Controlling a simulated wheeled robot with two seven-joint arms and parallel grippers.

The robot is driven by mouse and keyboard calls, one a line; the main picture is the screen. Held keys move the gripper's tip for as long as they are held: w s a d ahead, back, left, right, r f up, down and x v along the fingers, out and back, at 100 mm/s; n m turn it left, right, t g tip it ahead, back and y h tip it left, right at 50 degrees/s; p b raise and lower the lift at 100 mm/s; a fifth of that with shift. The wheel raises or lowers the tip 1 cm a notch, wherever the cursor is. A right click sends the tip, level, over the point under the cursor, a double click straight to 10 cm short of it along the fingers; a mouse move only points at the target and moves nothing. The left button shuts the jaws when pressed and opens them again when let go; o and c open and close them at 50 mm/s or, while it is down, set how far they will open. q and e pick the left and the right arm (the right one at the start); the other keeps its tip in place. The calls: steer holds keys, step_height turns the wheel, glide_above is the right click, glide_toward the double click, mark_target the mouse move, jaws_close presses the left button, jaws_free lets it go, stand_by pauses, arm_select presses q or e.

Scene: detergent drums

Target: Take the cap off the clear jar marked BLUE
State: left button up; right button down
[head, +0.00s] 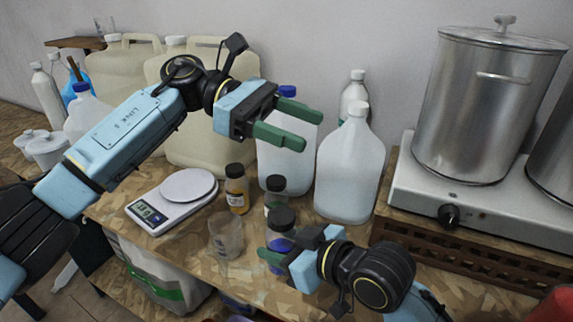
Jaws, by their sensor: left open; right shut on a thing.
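A small clear jar (280,240) with blue contents and a black cap (281,219) stands near the front of the wooden bench. The cap is on the jar; I cannot read a label. My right gripper (271,254) is shut on this jar's body, low down and from the front right. One of its fingers is partly hidden. My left gripper (309,130) is open and empty, with green fingers pointing right, well above and behind the jar, in front of the white jugs.
A jar with yellow contents (237,190) and another black-capped jar (275,190) stand close behind. A glass beaker (226,236) is just left, a scale (172,203) further left. White jugs (349,170) and a hotplate (470,210) with steel pots (485,110) stand behind and right.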

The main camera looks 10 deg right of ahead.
mark_target(286, 215)
arm_select(q)
steer(key=s+f+m+t+y, duration=0.1)
steer(key=m+t+y, duration=0.1)
steer(key=m+y, duration=0.2)
steer(key=s+f+m+t+y, duration=0.1)
steer(key=f+m+t+y, duration=0.1)
steer(key=m+y, duration=0.2)
steer(key=s+f+m+t+y, duration=0.1)
steer(key=m+t+y, duration=0.2)
steer(key=m+y, duration=0.1)
steer(key=shift+s+a+f, duration=0.35)
steer(key=shift+s+f, duration=0.05)
steer(key=shift+w+a+f+m+t+y, duration=0.1)
steer(key=shift+w+a+m+t+y, duration=0.25)
steer(key=shift+a+m+y, duration=0.2)
steer(key=shift+f, duration=0.3)
step_height(286, 215, down, 7)
steer(key=shift+f, duration=0.2)
steer(key=shift+c, duration=0.5)
